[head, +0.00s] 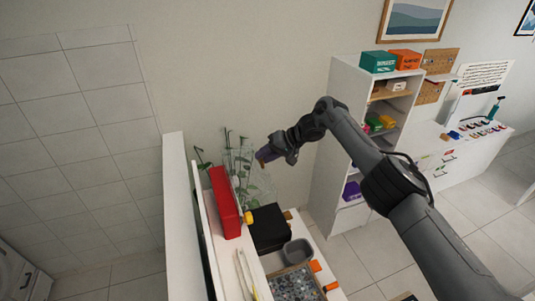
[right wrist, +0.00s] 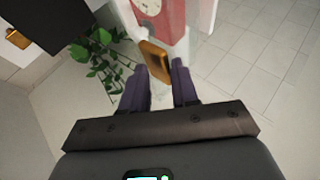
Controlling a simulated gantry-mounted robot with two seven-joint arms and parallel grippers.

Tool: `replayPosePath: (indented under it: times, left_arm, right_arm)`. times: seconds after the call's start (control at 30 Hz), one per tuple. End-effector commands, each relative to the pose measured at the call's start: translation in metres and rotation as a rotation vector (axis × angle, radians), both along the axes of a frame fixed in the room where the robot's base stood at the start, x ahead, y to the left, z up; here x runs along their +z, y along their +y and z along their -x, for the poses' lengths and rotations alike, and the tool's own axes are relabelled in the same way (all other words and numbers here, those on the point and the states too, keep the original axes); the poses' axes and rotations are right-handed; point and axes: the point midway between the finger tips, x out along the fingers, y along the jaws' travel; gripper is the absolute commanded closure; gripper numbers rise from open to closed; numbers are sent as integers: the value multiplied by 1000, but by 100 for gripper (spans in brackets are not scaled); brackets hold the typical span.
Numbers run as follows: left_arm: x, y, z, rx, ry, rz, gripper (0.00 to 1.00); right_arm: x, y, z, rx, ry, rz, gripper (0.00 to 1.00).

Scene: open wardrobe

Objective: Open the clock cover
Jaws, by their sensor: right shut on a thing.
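In the right wrist view, the red clock (right wrist: 165,18) with a round white dial shows at the top, cut by the frame edge. A brown-orange handle (right wrist: 154,56), which I take to be on the clock cover, lies in front of it. A pale, see-through panel seems to surround the handle; its edges are blurred. My right gripper (right wrist: 157,82) has its two purple fingers on either side of the handle, shut on it. In the head view, my right gripper (head: 266,156) is above the plants. A tall red body (head: 226,202), probably the clock, stands left of it. My left gripper is out of view.
Green plants (head: 247,168) stand by the wall below the right gripper. A black box (head: 269,230) and a grey bin (head: 297,252) sit on a low white unit. A white shelf unit (head: 341,110) stands to the right. Tiled floor is clear at right.

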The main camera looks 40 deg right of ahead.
Motion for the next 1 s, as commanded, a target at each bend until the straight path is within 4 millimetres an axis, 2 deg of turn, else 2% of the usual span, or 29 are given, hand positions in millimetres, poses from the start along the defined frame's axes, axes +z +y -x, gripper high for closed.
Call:
replayPosePath:
  times: [0.03,0.23,0.27,0.3,0.77,1.0]
  left_arm:
    - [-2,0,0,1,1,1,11]
    - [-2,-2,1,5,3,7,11]
    - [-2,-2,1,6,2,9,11]
    - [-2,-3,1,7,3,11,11]
    - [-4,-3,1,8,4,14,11]
    - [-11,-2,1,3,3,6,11]
  right_arm:
    - [-2,18,-4,26,-4,-12,100]
    - [-3,18,-4,26,-4,-12,100]
    - [-3,18,-4,25,-4,-11,68]
    - [-3,18,-4,25,-4,-11,64]
    - [-2,16,-1,27,-2,-14,64]
    - [9,5,10,26,2,-13,64]
